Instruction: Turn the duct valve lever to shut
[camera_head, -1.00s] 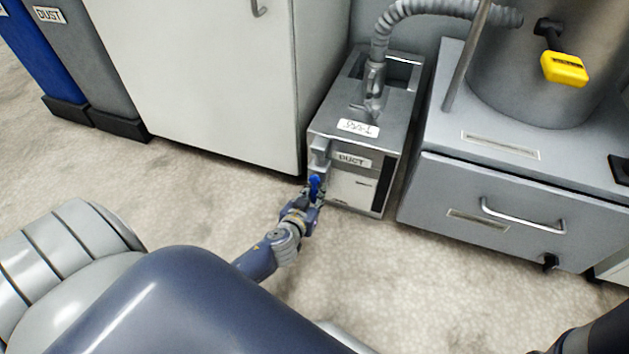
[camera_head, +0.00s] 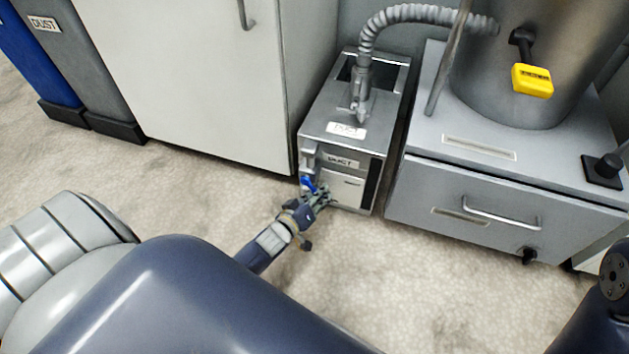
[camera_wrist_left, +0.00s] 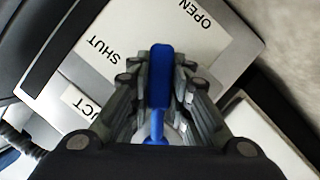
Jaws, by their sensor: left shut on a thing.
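The blue duct valve lever (camera_head: 308,184) is on the front left of the grey duct box (camera_head: 382,135). My left gripper (camera_head: 317,195) is at the lever, low in front of the box. In the left wrist view, the lever (camera_wrist_left: 160,75) lies between the two fingers of the left gripper (camera_wrist_left: 160,90), which is shut on it. Behind it is a pale plate (camera_wrist_left: 135,45) with the words SHUT, at the left, and OPEN, at the top. The lever's pivot is partly hidden by the fingers. My right gripper is not in view.
A white cabinet (camera_head: 190,75) stands left of the duct box, and a grey drawer unit (camera_head: 500,205) stands close on its right. A ribbed hose (camera_head: 420,14) rises from the box top. The floor in front is clear.

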